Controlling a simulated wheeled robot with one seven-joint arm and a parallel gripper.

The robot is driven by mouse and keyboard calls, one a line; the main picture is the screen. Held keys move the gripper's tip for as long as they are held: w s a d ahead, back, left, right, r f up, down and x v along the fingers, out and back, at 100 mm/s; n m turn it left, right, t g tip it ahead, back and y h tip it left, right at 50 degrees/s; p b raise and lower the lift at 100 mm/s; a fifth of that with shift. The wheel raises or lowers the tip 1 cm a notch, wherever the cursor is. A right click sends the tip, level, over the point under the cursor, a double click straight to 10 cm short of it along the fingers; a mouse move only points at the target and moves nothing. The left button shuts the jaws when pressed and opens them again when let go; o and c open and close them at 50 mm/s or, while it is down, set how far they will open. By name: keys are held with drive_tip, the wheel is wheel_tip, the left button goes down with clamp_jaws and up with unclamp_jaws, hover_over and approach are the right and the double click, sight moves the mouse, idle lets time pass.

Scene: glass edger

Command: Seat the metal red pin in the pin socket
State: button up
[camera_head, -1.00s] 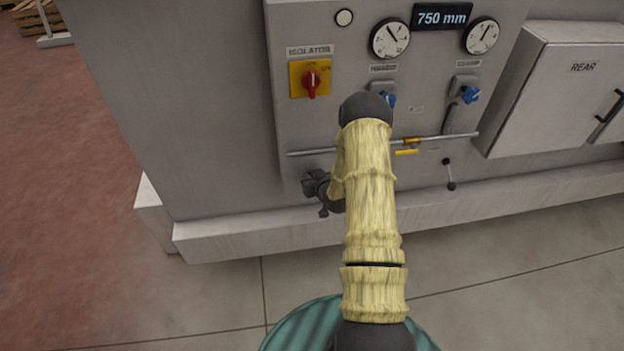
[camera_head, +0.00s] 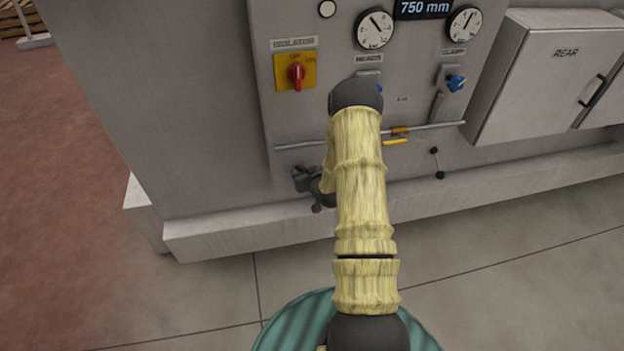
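My gripper (camera_head: 301,180) is small and dark in the head view, low in front of the grey machine panel, left of my arm. A tiny red spot shows at its upper edge; it may be the red pin, but it is too small to be sure. Whether the fingers are open or shut on something cannot be made out. I cannot pick out the pin socket; my arm covers part of the panel.
The panel carries a red-and-yellow isolator switch (camera_head: 296,72), two gauges, a blue clamp lever (camera_head: 456,83) and a horizontal pipe (camera_head: 440,127) with a yellow-handled valve (camera_head: 396,141). A grey rear cabinet (camera_head: 548,80) juts out at right. A pale plinth (camera_head: 230,238) runs along the floor.

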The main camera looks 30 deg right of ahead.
drive_tip(key=b+v, duration=0.3)
drive_tip(key=v, duration=0.7)
drive_tip(key=shift+a+r, duration=0.1)
drive_tip(key=shift+r, duration=0.05)
drive_tip(key=s+a+r+g, duration=1)
drive_tip(key=s+a+r, duration=0.3)
drive_tip(key=s+a, duration=0.4)
drive_tip(key=shift+s+r+n+y, duration=0.15)
drive_tip(key=shift+r+n+y, duration=0.15)
drive_tip(key=shift+r, duration=0.05)
